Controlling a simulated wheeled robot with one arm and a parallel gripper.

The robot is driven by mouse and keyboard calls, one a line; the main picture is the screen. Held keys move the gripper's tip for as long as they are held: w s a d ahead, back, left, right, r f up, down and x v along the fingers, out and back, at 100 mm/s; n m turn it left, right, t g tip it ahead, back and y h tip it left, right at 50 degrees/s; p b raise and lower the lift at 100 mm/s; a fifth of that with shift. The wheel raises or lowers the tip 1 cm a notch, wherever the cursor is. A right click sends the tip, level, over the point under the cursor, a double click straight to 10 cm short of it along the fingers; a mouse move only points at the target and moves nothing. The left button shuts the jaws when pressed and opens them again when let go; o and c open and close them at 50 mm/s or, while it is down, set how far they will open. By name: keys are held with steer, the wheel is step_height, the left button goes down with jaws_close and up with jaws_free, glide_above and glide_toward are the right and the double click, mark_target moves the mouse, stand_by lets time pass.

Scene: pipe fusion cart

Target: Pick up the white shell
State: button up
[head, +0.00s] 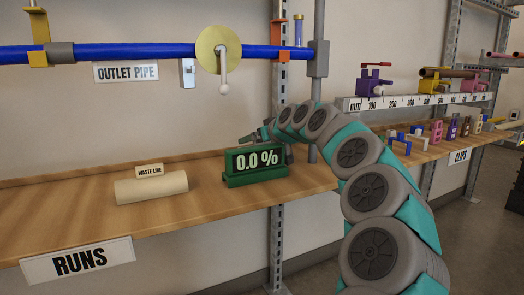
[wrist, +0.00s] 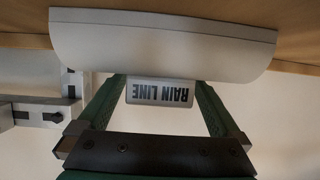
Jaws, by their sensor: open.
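The white shell (wrist: 163,45) shows in the wrist view as a long half-round piece against the wooden shelf. A tag (wrist: 160,92) on it reads RAIN LINE, upside down in this view. My gripper (wrist: 160,78) is open. Its green fingers stand on either side of the tag, with their tips near the shell's edge; I cannot tell if they touch it. In the head view I cannot make out the white shell. There the end of my arm is far off behind the green display, and the fingers are not clear.
A cream shell (head: 151,187) tagged WASTE LINE lies on the wooden shelf (head: 75,215) marked RUNS. The green display (head: 254,166) reads 0.0 %. A blue pipe (head: 140,51) with a yellow disc runs above. A clips shelf (head: 425,150) is at right.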

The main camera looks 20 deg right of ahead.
steer(key=shift+r, duration=0.1)
steer(key=c, duration=1.3)
steer(key=shift+s, duration=0.1)
steer(key=shift+s+r, duration=0.35)
steer(key=shift+r, duration=0.1)
step_height(320, 180, up, 11)
steer(key=p, duration=0.2)
steer(key=s, duration=0.6)
steer(key=s+b, duration=0.1)
steer(key=s, duration=1.2)
steer(key=shift+s+d+f, duration=0.1)
steer(key=shift+d+f, duration=0.15)
steer(key=shift+d, duration=0.1)
